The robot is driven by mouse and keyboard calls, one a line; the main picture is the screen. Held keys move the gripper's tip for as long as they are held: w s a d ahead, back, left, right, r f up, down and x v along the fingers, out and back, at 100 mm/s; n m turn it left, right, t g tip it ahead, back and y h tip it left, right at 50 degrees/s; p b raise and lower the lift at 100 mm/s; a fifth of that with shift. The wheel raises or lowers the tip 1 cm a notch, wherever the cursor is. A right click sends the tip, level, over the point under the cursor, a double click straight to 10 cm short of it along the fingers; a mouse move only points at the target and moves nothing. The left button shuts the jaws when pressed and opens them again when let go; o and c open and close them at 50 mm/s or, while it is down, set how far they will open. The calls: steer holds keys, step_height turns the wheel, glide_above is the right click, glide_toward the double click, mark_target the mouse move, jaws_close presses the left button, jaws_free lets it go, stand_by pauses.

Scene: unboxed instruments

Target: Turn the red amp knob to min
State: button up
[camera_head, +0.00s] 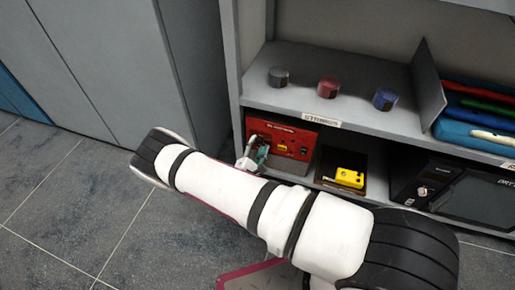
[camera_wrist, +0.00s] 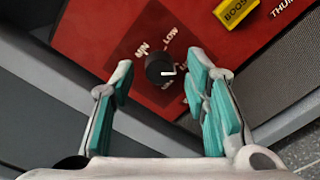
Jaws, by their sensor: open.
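The red amp (camera_head: 290,134) stands on the lower shelf in the head view. Its red front panel (camera_wrist: 100,30) fills the upper wrist view. The black knob (camera_wrist: 157,69) has a white pointer mark aimed right in the picture. The MIN label is up-left of the knob and LOW is above it; another label below right is partly hidden. My gripper (camera_wrist: 160,63) is open, with its teal-padded fingers on either side of the knob. Gaps show between fingers and knob; depth is hard to tell. In the head view my gripper (camera_head: 255,153) is at the amp's front.
A yellow BOOST button (camera_wrist: 236,11) is right of the knob on the panel. A yellow box (camera_head: 350,177) and a black device (camera_head: 425,185) stand to the right on the lower shelf. The upper shelf (camera_head: 300,100) is above the amp. A grey cabinet (camera_head: 120,60) is at left.

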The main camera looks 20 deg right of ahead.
steer(key=shift+c, duration=0.2)
jaws_close()
